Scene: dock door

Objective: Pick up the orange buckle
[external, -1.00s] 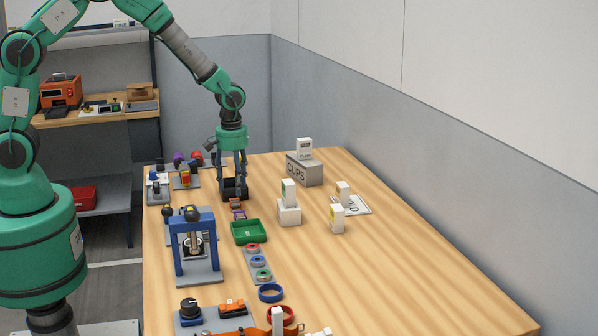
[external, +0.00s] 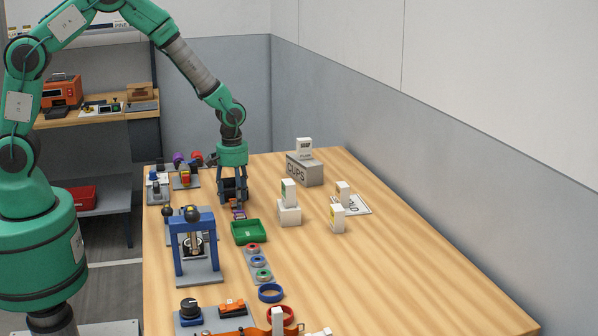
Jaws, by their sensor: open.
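My gripper (external: 232,203) points straight down over the far left part of the table, its two dark fingers apart and open. Just before, a small orange piece, likely the orange buckle, showed right below the fingertips; now the fingers cover it, and I cannot tell whether they touch it. A small purple piece (external: 239,215) shows just in front of the fingertips. Another orange item (external: 232,307) lies on a grey plate at the near left, well away from my gripper.
A green tray (external: 250,232) is just in front of my gripper. A blue-framed press (external: 193,245) stands to the left. White blocks (external: 289,213) and a grey CUPS box (external: 305,171) stand to the right. The table's right side (external: 400,265) is clear.

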